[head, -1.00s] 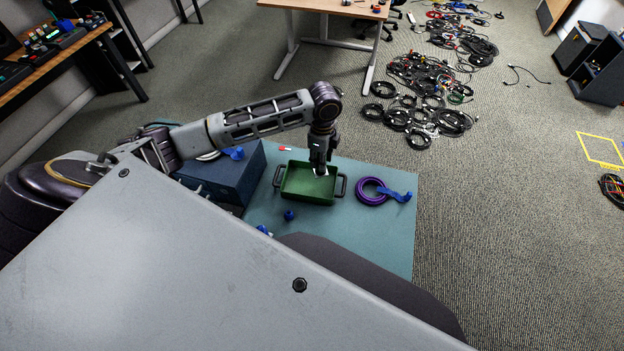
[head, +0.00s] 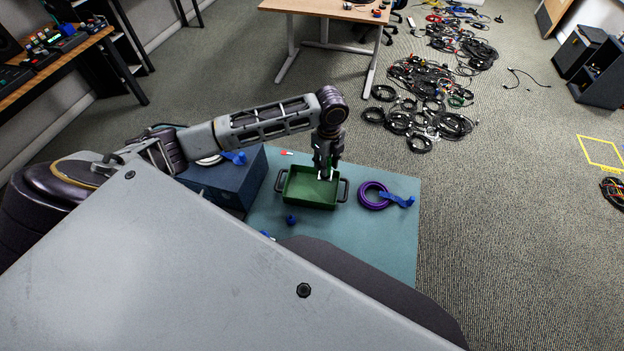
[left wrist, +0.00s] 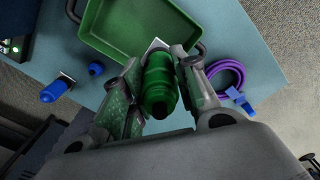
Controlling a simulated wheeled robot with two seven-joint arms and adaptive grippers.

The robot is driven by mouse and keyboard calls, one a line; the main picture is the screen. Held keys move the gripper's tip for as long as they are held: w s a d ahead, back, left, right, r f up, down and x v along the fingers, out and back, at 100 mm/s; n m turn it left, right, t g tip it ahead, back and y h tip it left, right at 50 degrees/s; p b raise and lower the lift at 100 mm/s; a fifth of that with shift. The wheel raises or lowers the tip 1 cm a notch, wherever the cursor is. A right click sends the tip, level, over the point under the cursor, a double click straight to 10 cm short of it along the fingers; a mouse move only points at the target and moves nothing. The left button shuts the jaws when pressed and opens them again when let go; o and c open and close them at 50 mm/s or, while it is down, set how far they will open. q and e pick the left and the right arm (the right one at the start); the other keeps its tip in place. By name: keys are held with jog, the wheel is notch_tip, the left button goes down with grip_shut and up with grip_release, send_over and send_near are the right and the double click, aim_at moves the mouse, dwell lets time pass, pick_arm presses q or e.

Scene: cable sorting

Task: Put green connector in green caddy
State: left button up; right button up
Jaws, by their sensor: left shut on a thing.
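The green caddy (head: 307,196) is a shallow rectangular tray with a dark handle at each end, lying on the teal mat (head: 385,238). It also shows at the top of the left wrist view (left wrist: 108,42). My left gripper (head: 326,176) is above the caddy's far right part in the head view. In the left wrist view (left wrist: 160,85) it is shut on the green connector (left wrist: 159,82), a ribbed green cylinder with a pale metal end. The connector's pale end points toward the caddy. In the head view the fingers mostly hide the connector. My right gripper is not in view.
A purple cable coil (head: 372,203) with a blue connector (head: 398,199) lies right of the caddy. A small blue piece (head: 291,220) lies in front of it. A dark blue box (head: 222,186) stands to the left. Tangled cables (head: 430,125) cover the floor beyond.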

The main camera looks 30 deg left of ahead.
pick_arm(q)
jog(key=shift+f, duration=0.1)
dwell(0.3)
send_over(324, 191)
jog(key=shift+f, duration=3.05)
jog(key=shift+f, duration=1.85)
jog(key=shift+f, duration=0.15)
jog(key=o, duration=1.1)
jog(key=shift+s, duration=0.1)
jog(key=shift+r, duration=6.15)
